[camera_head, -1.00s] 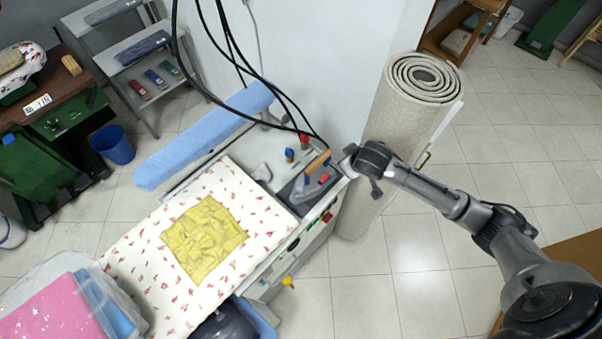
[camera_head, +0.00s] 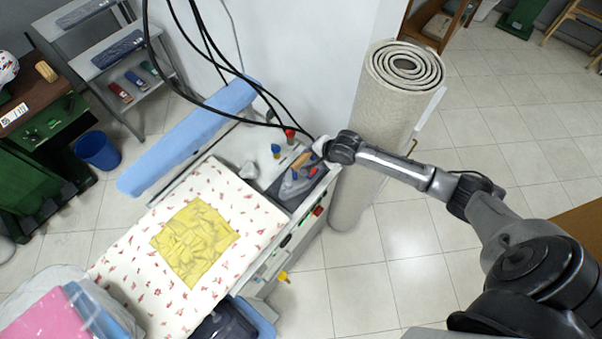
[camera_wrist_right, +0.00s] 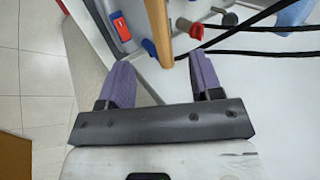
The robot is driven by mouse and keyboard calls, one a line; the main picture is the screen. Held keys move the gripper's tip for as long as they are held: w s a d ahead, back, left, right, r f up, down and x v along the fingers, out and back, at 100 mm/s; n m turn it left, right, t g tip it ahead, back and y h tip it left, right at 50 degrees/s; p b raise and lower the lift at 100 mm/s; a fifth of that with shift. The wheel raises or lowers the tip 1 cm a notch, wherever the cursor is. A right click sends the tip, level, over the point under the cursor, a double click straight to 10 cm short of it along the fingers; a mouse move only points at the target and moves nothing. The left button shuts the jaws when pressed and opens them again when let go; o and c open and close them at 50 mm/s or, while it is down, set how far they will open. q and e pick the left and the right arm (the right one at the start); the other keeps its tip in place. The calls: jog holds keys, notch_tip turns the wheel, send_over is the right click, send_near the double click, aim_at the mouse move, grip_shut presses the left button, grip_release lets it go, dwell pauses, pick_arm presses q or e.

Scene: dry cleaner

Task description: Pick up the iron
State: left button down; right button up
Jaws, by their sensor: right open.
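The iron (camera_head: 293,186) stands on a dark rest at the right end of the ironing table. Its wooden handle (camera_head: 301,160) points up toward my right gripper (camera_head: 318,149), which is just right of it. In the right wrist view the wooden handle (camera_wrist_right: 158,30) runs down to between the purple fingertips of my right gripper (camera_wrist_right: 160,60). The fingers are apart on either side of the handle's near end. I see no contact, and cannot tell the exact depth. My left gripper is not in view.
Black cables (camera_head: 262,92) hang close behind the iron. A rolled carpet (camera_head: 372,130) stands right beside the table, under my right arm. A yellow folded cloth (camera_head: 195,243) lies on the flowered ironing board (camera_head: 128,272). Blue and red knobs (camera_head: 276,150) stand behind the iron.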

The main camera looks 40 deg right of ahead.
aim_at(302, 158)
jog(key=shift+b+x, duration=0.35)
jog(key=shift+x, duration=5.4)
jog(key=shift+s, duration=0.1)
grip_shut()
jog(key=shift+r, duration=0.25)
